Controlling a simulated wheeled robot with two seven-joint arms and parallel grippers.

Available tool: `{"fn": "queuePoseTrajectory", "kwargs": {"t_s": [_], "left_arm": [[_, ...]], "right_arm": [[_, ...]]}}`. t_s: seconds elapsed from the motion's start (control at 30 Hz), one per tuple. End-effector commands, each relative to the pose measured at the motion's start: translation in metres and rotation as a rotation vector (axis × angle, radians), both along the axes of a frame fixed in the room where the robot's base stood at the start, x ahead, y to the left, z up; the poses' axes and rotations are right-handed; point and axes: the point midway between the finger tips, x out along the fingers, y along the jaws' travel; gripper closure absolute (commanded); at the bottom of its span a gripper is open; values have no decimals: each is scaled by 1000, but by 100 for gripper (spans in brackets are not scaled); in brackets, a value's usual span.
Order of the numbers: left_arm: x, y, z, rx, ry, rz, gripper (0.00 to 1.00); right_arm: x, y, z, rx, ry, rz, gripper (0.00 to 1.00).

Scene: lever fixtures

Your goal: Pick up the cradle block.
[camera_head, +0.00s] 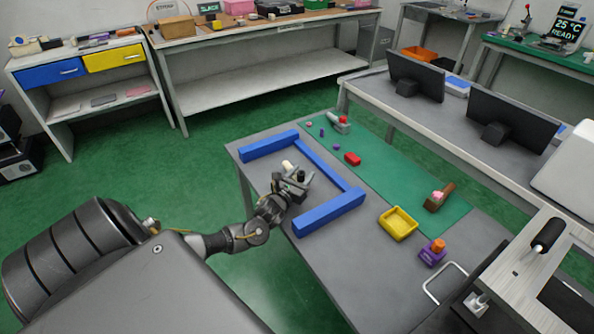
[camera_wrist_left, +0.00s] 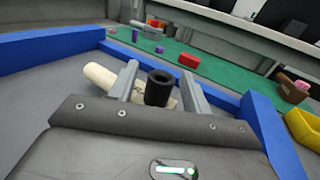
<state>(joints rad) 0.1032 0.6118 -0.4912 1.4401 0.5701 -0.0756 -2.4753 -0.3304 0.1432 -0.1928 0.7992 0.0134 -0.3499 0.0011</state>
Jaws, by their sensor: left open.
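A cream piece with a rounded end (camera_head: 287,166) lies inside the blue frame on the grey table; a black hollow cylinder (camera_head: 301,175) stands beside or on it. In the left wrist view the cream piece (camera_wrist_left: 98,76) reaches out left of the fingers, and the black cylinder (camera_wrist_left: 158,88) stands between them. I cannot tell for sure whether this is the cradle block. My left gripper (camera_head: 293,182) is open, its fingers (camera_wrist_left: 160,84) on either side of the cylinder, with no clear contact. The gripper hides part of the cream piece. My right gripper does not show.
Blue bars (camera_head: 328,213) border the area on three sides. A yellow tray (camera_head: 398,224), a purple block with an orange top (camera_head: 433,252) and a brown block with a pink piece (camera_head: 439,197) stand to the right. A red block (camera_head: 352,159) lies on the green mat (camera_head: 395,178).

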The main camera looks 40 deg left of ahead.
Motion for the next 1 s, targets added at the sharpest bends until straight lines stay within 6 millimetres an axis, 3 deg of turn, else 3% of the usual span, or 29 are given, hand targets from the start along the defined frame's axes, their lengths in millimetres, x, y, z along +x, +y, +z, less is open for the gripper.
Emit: {"fn": "queuePoseTrajectory", "kwargs": {"t_s": [0.13, 0.5, 0.83, 1.0], "left_arm": [[0, 0, 0, 0, 0, 0, 52], [0, 0, 0, 1, 0, 0, 100], [0, 0, 3, 1, -1, 0, 100], [0, 1, 19, 2, -3, 0, 100]], "right_arm": [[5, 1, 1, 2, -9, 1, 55], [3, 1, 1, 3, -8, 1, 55], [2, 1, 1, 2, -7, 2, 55], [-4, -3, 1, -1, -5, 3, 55]]}}
